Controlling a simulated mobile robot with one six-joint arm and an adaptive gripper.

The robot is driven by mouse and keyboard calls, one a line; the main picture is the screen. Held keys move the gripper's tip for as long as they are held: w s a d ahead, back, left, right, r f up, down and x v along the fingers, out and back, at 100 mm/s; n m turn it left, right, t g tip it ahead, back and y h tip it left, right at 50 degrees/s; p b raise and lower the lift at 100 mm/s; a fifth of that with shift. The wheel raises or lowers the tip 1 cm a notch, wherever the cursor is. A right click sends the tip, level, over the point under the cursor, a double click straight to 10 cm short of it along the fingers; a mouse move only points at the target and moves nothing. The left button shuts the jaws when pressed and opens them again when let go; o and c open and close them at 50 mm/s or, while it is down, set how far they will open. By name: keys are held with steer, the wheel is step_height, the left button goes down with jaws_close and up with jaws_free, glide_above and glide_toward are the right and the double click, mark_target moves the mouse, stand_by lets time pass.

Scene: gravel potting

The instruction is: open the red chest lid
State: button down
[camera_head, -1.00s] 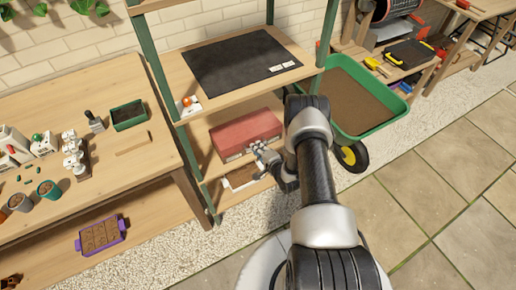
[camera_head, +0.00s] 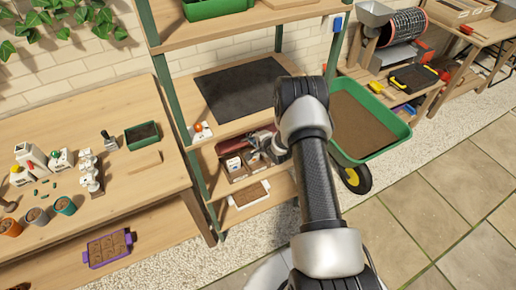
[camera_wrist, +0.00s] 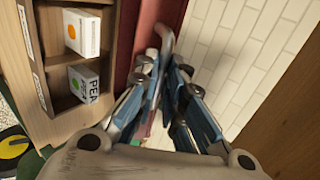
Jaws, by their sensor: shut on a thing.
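The red chest lid (camera_head: 240,143) is raised at the back of the wooden chest (camera_head: 224,178) on the middle shelf of the rack, partly hidden by my arm. In the wrist view the red lid (camera_wrist: 126,45) stands beside the open compartments. My gripper (camera_wrist: 166,62) is shut on the lid's handle (camera_wrist: 165,32), a metal bar. In the head view my gripper (camera_head: 264,144) is small, at the right of the chest. Inside the chest, a white box with an orange mark (camera_wrist: 82,32) and a white box with a green mark (camera_wrist: 84,80) stand in separate compartments.
A tray of brown soil (camera_head: 250,194) lies on the shelf below. A dark mat (camera_head: 235,88) covers part of the shelf above. The green wheelbarrow (camera_head: 383,150) is close on the right, the potting bench (camera_head: 110,205) on the left.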

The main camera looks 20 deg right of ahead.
steer(key=shift+w+a+r+b, duration=0.1)
steer(key=shift+w+r, duration=0.25)
steer(key=shift+w, duration=0.4)
steer(key=shift+w+d+r+b, duration=0.15)
steer(key=shift+w+r, duration=0.2)
steer(key=shift+w, duration=0.45)
steer(key=shift+w+a+r+b, duration=0.15)
steer(key=shift+w+r, duration=0.2)
steer(key=shift+w, duration=0.4)
steer(key=c, duration=2.2)
jaws_free()
steer(key=o, duration=0.5)
steer(key=shift+s+f, duration=0.1)
steer(key=shift+s, duration=0.15)
steer(key=shift+s+r, duration=0.3)
steer(key=shift+r, duration=0.05)
steer(key=s, duration=1.2)
steer(key=shift+s+d, duration=0.1)
steer(key=shift+d, duration=0.15)
